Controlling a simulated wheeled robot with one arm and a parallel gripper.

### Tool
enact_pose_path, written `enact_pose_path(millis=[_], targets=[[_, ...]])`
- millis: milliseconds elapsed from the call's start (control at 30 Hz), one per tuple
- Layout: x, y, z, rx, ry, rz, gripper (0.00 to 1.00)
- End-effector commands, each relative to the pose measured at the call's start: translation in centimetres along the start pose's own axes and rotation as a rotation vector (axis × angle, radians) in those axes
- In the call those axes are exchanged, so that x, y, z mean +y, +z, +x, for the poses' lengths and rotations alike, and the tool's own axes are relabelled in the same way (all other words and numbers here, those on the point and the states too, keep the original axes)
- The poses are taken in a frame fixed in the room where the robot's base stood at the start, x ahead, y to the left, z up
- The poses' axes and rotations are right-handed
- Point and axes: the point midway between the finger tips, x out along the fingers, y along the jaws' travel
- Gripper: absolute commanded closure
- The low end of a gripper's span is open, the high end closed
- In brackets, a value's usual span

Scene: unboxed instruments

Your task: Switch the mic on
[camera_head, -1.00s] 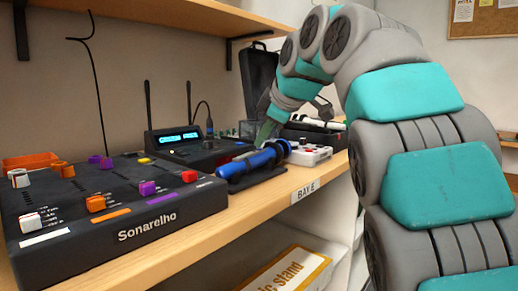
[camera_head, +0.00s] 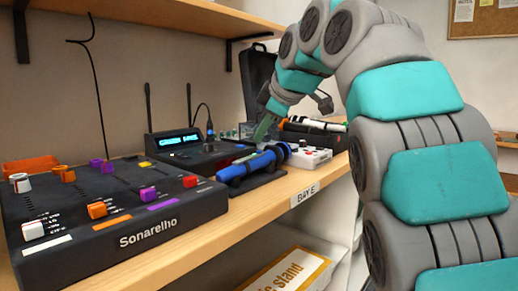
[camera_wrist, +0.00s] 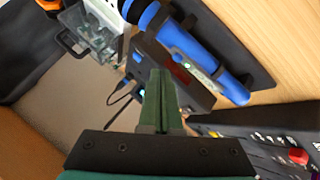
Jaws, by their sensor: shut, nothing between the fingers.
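The blue mic (camera_head: 255,162) lies on its side on a dark holder near the shelf's front edge. In the wrist view its blue body (camera_wrist: 205,60) runs across the top right, with a dark head end and a pale strip with small marks along its side. My gripper (camera_head: 264,128) is shut and empty, its green fingers pointing down, behind and above the mic. In the wrist view the shut fingers (camera_wrist: 159,78) appear beside the mic, below its body in the picture. I cannot tell any contact or the switch's position.
A mixer (camera_head: 120,215) marked Sonarelho fills the left of the shelf (camera_head: 235,225). A receiver (camera_head: 180,141) with two antennas and a lit display stands behind the mic. A white box (camera_head: 310,157) with buttons and a black case (camera_head: 257,80) are close to my gripper.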

Motion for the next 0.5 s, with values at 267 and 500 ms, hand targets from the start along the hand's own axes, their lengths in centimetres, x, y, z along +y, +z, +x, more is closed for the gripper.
enact_pose_path(millis=[267, 500], targets=[[1.5, -1.5, -2.0, 0.000, 0.001, -0.002, 1.00], [2.6, -2.5, -3.4, 0.000, -0.002, 0.000, 1.00]])
